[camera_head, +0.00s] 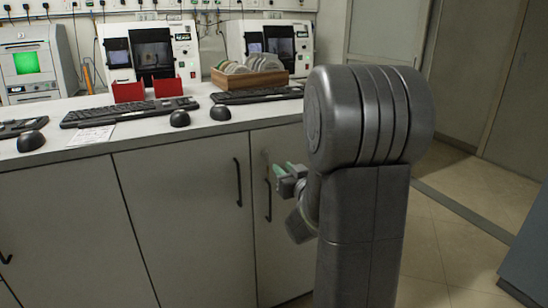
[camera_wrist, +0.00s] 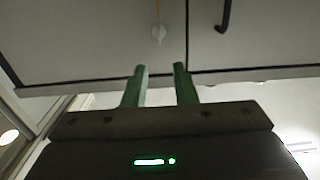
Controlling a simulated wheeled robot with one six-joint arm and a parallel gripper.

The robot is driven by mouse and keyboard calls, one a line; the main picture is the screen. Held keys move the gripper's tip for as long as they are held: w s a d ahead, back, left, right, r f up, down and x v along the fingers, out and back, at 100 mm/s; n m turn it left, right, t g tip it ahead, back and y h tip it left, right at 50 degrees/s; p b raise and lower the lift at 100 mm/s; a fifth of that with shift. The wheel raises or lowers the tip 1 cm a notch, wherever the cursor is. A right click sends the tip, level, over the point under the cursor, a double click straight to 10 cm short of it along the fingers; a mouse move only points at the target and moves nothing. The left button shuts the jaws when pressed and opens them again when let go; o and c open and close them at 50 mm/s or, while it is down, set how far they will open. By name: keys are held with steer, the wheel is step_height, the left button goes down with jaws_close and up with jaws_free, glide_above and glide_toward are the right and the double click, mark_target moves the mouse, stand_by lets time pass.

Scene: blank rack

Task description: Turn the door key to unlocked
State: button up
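The door key is most likely the small pale piece (camera_wrist: 158,34) on the grey cabinet door in the wrist view, with a thin yellowish strip above it. It is too small and blurred to tell which way it is turned. My gripper (camera_wrist: 161,72) has two green fingers standing apart with nothing between them. The key shows beyond the fingertips, between their lines, apart from them. In the head view my gripper (camera_head: 282,169) is in front of the right cabinet door (camera_head: 285,140), close to its handle. I cannot make out the key there.
Dark bar handles sit on the doors, one left of my gripper (camera_head: 238,182) and one beside it (camera_head: 268,200). The counter (camera_head: 225,125) above holds keyboards, mice, red holders (camera_head: 168,87) and a wooden rack (camera_head: 250,78). Open floor (camera_head: 445,235) lies to the right.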

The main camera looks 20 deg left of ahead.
steer(key=x, duration=1)
steer(key=shift+w+a, duration=0.15)
steer(key=shift+w, duration=0.1)
jaws_close()
